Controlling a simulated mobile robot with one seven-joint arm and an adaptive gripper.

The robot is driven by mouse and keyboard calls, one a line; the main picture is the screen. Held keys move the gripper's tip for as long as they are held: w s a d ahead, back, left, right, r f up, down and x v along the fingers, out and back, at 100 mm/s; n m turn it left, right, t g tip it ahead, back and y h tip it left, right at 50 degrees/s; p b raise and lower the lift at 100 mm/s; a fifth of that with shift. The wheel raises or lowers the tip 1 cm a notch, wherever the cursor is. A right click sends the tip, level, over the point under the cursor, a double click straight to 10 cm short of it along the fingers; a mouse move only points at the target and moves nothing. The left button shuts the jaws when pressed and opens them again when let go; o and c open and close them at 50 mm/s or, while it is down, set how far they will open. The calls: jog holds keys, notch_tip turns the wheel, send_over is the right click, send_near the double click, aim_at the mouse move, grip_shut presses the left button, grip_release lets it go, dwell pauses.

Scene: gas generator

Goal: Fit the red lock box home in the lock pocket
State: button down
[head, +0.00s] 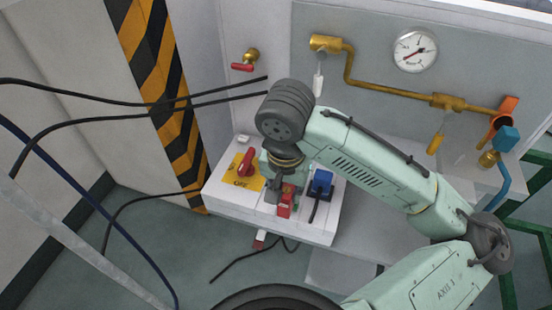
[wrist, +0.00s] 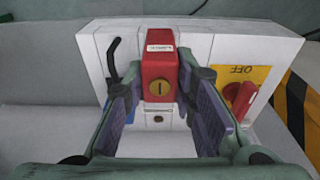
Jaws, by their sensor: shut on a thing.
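The red lock box (wrist: 160,60) has a white label on top and a brass key face, and sits between the fingers of my gripper (wrist: 158,80) in the wrist view. The fingers are shut on its two sides. In the head view the red lock box (head: 285,205) shows below my gripper (head: 286,188), at the front of the white control box (head: 318,228). A pale plate (wrist: 158,117) with a small dark spot lies just below the red box in the wrist view. I cannot make out the lock pocket or how deep the red box sits.
A red rotary switch (head: 246,162) on a yellow OFF plate stands left of my gripper in the head view. A blue plug (head: 321,181) with a black cable is close on the right. Brass piping (head: 380,87) and a gauge (head: 415,50) are on the wall behind.

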jog(key=shift+w+a+f+p, duration=0.35)
jog(key=shift+w+f, duration=0.5)
jog(key=shift+w, duration=1)
jog(key=shift+w+a+f+p, duration=0.3)
jog(key=shift+w+f, duration=0.5)
jog(key=shift+w, duration=1.1)
jog(key=shift+w+a+f+p, duration=0.35)
jog(key=shift+w+f, duration=0.5)
jog(key=shift+w, duration=1)
jog(key=shift+f, duration=0.1)
jog(key=c, duration=1.8)
grip_release()
jog(key=shift+f, duration=0.1)
jog(key=o, duration=0.5)
jog(key=r, duration=0.4)
jog(key=s+r, duration=0.1)
jog(key=r, duration=0.7)
jog(key=shift+s+a+r+b, duration=0.15)
jog(key=shift+s+b, duration=0.05)
jog(key=shift+b, duration=0.1)
